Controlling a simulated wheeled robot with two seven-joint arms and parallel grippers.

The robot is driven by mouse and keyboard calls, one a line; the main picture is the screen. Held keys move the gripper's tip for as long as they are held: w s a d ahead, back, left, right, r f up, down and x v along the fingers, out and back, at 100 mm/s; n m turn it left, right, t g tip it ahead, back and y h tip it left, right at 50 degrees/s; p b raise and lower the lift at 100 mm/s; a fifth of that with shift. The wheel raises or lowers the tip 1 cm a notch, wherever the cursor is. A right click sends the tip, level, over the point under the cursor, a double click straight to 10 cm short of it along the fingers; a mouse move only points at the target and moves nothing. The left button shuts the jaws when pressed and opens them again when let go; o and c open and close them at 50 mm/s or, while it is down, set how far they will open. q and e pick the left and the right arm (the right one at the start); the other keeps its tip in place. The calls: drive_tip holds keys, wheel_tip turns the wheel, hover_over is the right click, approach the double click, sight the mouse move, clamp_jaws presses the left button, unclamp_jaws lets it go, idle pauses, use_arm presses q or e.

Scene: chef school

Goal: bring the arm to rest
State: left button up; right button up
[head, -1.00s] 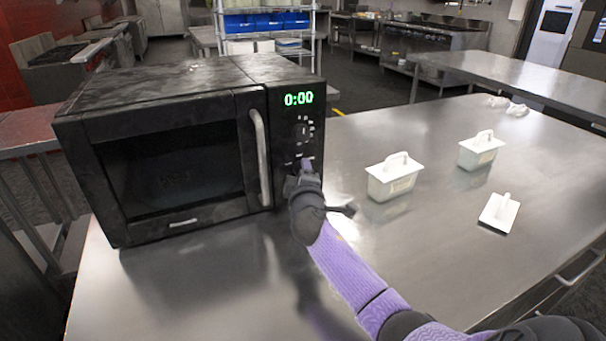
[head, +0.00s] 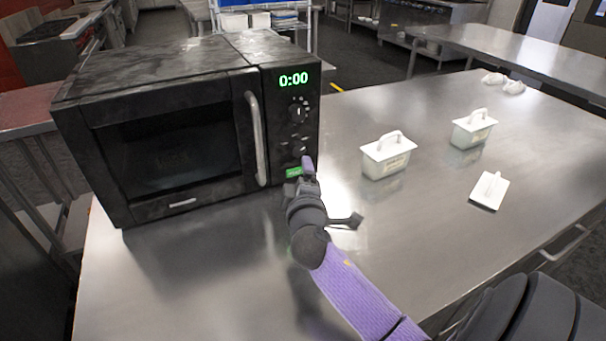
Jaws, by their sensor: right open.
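My right arm, with a purple sleeve-like link, comes in from the lower right. My right gripper (head: 307,172) is open and empty in front of the lower right of the microwave's control panel, by a lit green button (head: 293,172). I cannot tell whether a finger touches the panel. The black microwave (head: 168,150) stands at the left of the steel table with its door shut. Its display (head: 293,80) reads 0:00 in green. My left gripper is out of view.
On the steel table (head: 420,240) stand two white lidded containers, one nearer (head: 385,158) and one farther (head: 472,130). A loose white lid (head: 489,190) lies to their right. Small white items (head: 503,83) lie at the back. The table's front middle is clear.

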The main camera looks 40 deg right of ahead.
drive_tip(key=shift+s+a, duration=0.3)
drive_tip(key=shift+s, duration=0.1)
